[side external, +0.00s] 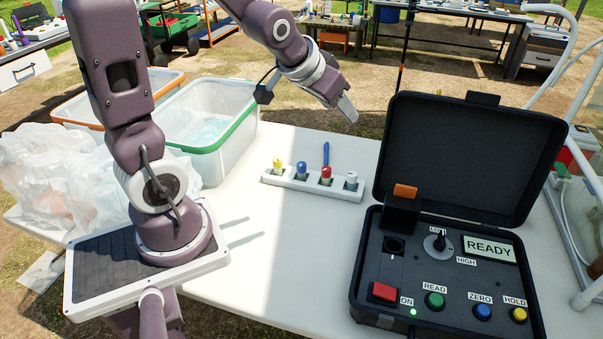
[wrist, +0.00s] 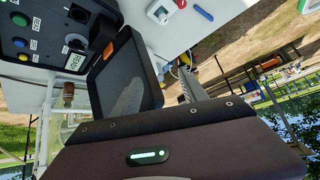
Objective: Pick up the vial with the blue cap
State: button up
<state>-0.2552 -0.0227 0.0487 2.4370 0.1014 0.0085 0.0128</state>
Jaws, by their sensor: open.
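The vial with the blue cap (side external: 302,169) stands upright in a white rack (side external: 318,188) on the white table. It is between the yellow-capped vial (side external: 278,164) on its left and the red-capped vial (side external: 326,174) on its right. A white-capped vial (side external: 351,180) is at the right end. My gripper (side external: 347,108) is above and behind the rack, empty and apart from the vials. In the wrist view my gripper (wrist: 160,88) shows its two fingers spread. There the rack's end (wrist: 160,13) is at the top edge, and I cannot see the blue cap.
A blue pen-like object (side external: 326,153) is just behind the rack. An open black meter case (side external: 446,260) stands to the right, its lid (side external: 468,150) raised. A clear bin with a green rim (side external: 207,145) is to the left. The table in front of the rack is clear.

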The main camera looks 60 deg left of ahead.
jog(key=w+a+f+n+t+y, duration=0.1)
jog(key=w+a+f+y, duration=0.1)
jog(key=w+a+f, duration=0.55)
jog(key=n+t+y, duration=0.1)
jog(key=n+t, duration=0.1)
send_over(301, 163)
jog(key=w+d, duration=0.1)
jog(key=d, duration=0.2)
notch_tip(301, 163, down, 16)
jog(key=shift+n+t+y, duration=0.4)
jog(key=shift+y, duration=0.2)
jog(key=s+f, duration=0.2)
jog(key=s+a+f, duration=0.1)
jog(key=s+f, duration=0.1)
jog(key=shift+s+f, duration=0.15)
jog(key=shift+f, duration=0.1)
jog(key=x, duration=0.7)
jog(key=shift+d+f, duration=0.1)
jog(key=shift+d, duration=0.05)
grip_shut()
